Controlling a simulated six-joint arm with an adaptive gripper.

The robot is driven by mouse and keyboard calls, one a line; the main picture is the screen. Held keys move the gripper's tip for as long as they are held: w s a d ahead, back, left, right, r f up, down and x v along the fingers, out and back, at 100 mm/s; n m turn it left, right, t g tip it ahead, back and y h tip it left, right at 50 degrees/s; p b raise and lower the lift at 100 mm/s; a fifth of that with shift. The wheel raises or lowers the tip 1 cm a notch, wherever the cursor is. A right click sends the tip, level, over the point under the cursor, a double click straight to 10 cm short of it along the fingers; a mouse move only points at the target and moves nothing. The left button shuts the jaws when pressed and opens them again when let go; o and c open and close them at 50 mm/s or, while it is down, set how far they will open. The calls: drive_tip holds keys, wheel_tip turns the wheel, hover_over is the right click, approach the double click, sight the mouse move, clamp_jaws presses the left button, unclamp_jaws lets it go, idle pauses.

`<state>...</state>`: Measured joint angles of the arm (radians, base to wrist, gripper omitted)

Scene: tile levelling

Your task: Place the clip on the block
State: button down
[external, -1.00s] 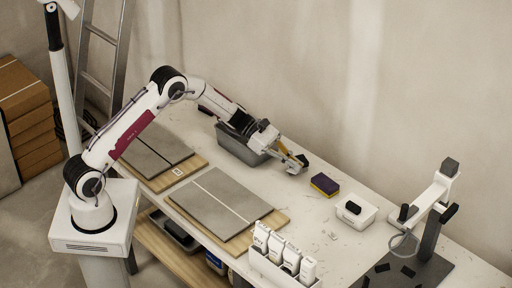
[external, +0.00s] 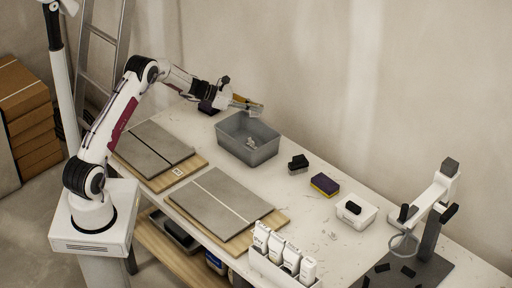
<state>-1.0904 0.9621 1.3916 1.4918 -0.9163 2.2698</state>
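My gripper (external: 247,104) is raised above the far edge of the grey bin, its yellow and grey fingers pointing right. It is too small to tell whether the fingers are open or hold anything. A small block with a black upper part and a grey lower part (external: 298,165) stands on the table right of the bin, apart from my gripper. Small pale grey pieces, possibly clips (external: 251,143), lie inside the grey bin (external: 262,158). I cannot make out a clip on the block for certain.
Grey tiles on boards (external: 220,197) fill the front left.

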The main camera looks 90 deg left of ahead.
sight(205, 107)
drive_tip(key=s+a+n+g+y, duration=0.2)
drive_tip(key=s+a+n+y, duration=0.2)
drive_tip(key=s+a, duration=0.7)
drive_tip(key=s+a+r+n+g+y, duration=0.1)
drive_tip(key=s+a+n+y, duration=0.3)
drive_tip(key=s+a, duration=0.7)
drive_tip(key=shift+a+r+g, duration=0.3)
drive_tip(key=shift+a+g, duration=0.2)
drive_tip(key=shift+a, duration=0.05)
drive_tip(key=shift+f, duration=3.1)
drive_tip(key=shift+f, duration=1.9)
drive_tip(key=shift+f, duration=0.1)
